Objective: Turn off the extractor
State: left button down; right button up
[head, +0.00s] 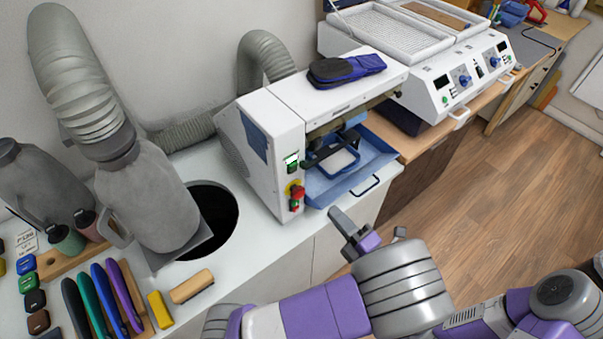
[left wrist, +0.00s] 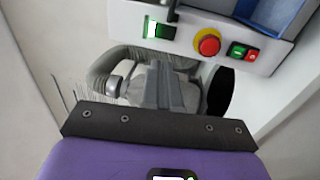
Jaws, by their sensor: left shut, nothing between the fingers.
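The white machine (head: 262,150) with a ribbed grey hose behind it stands on the counter. Its front panel carries a green-lit switch (head: 291,160), a red stop button (head: 297,191) on a yellow base and small push buttons (head: 294,206). In the left wrist view the lit switch (left wrist: 160,28), red stop button (left wrist: 208,42), and green and red push buttons (left wrist: 243,52) line the panel. My left gripper (head: 338,215) is shut and empty, in front of the panel and to its right in the head view; its fingers (left wrist: 164,75) appear apart from the buttons. My right gripper is not visible.
A blue tray (head: 360,170) juts from the machine's front beside my left gripper. A grey hooded hose (head: 150,205) stands by a round hole (head: 215,215) in the counter. Handled tools (head: 103,290) and a wooden brush (head: 191,286) lie at front left. Floor is open at right.

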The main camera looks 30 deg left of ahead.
aim_at(294, 168)
pick_arm(q)
jog(key=shift+a, duration=0.1)
jog(key=x, duration=1.4)
jog(key=shift+s, duration=0.1)
